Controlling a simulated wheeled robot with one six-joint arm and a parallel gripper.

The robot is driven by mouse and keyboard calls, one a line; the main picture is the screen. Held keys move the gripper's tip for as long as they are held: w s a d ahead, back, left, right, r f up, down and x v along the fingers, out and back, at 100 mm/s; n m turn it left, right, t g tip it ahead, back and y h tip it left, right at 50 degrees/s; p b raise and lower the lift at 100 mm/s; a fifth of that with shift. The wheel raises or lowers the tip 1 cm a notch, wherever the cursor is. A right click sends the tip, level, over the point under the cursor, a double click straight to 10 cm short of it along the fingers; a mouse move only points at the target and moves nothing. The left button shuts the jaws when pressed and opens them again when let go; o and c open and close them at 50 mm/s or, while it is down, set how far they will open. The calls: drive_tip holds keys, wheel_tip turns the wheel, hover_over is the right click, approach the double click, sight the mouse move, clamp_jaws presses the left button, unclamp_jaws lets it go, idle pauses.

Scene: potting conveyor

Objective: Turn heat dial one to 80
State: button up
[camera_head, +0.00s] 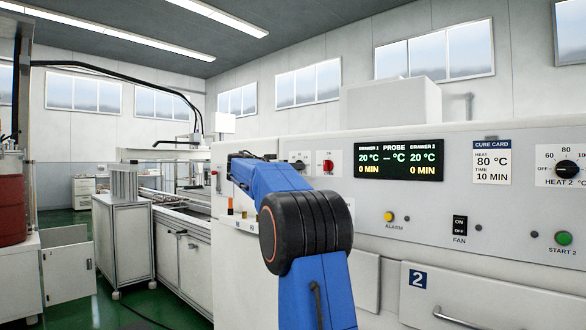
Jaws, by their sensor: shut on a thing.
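My blue arm reaches to the left part of the white oven panel. My gripper (252,156) is the small dark part at the far end of the arm, close against the panel. Its fingertips are mostly hidden by the arm. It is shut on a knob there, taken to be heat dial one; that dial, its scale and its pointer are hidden. A black dial (299,165) with marks around it shows just to the right, apart from my gripper; its label cannot be read. The display (398,160) reads 20 °C and 0 MIN for both drawers.
A red switch (328,167) sits right of the black dial. Farther right are a cure card (491,162) reading 80 °C, 10 MIN, the heat 2 dial (566,169) and the green start 2 button (563,238). Drawer 2 (470,302) is below. Green floor lies left.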

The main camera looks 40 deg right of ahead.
drive_tip(key=n, duration=1.7)
drive_tip(key=shift+s+r, duration=0.15)
drive_tip(key=shift+n, duration=0.4)
drive_tip(key=o, duration=1.1)
drive_tip(key=a, duration=0.5)
drive_tip(key=s+a, duration=0.1)
drive_tip(key=a, duration=1.1)
drive_tip(key=shift+s+a, duration=0.2)
